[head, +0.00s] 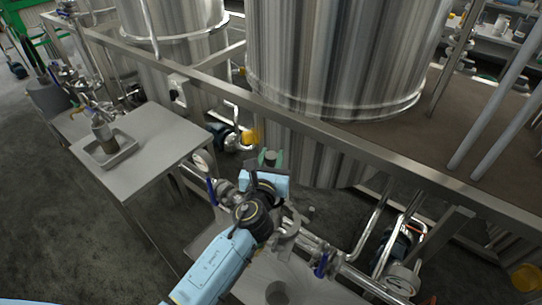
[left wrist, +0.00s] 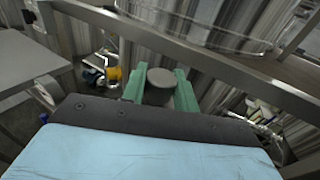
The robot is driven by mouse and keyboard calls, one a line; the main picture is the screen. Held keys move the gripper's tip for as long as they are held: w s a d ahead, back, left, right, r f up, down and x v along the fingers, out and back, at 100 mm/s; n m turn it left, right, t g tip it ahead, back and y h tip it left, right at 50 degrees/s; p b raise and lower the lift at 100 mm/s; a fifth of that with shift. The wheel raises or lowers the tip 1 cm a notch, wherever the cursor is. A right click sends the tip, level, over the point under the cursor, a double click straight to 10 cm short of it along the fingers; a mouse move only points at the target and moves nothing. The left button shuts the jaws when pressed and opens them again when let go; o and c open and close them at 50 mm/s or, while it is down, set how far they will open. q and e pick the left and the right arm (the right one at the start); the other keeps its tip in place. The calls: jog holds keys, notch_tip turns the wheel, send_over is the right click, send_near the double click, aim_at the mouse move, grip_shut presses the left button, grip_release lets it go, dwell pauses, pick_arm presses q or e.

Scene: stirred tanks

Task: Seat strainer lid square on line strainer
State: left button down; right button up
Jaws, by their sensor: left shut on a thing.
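My left gripper (head: 270,158) reaches over the pipework in the head view, and its blue body hides what is beneath. In the left wrist view its two green fingers (left wrist: 158,88) are shut on a round grey piece, which looks like the strainer lid (left wrist: 160,77). Its flat top faces up; the lid also shows small in the head view (head: 270,154). A steel fitting on the pipe line, perhaps the line strainer (head: 288,228), shows just right of my left wrist. Whether the lid touches anything below is hidden. My right gripper is not in view.
A steel frame rail (head: 300,127) runs behind the gripper, before a big tank (head: 340,60). A side table (head: 165,140) at left bears a tray with a bottle.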

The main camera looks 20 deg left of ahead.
pick_arm(q)
jog(key=shift+r, duration=0.1)
jog(key=shift+p, duration=0.35)
notch_tip(320, 180, down, 2)
jog(key=shift+f+b, duration=0.15)
jog(key=shift+b, duration=0.95)
notch_tip(320, 180, down, 4)
jog(key=b, duration=0.3)
jog(key=shift+r, duration=0.2)
dwell(0.6)
jog(key=shift+f+b, duration=1.1)
jog(key=shift+f, duration=0.45)
jog(key=c, duration=1)
grip_release()
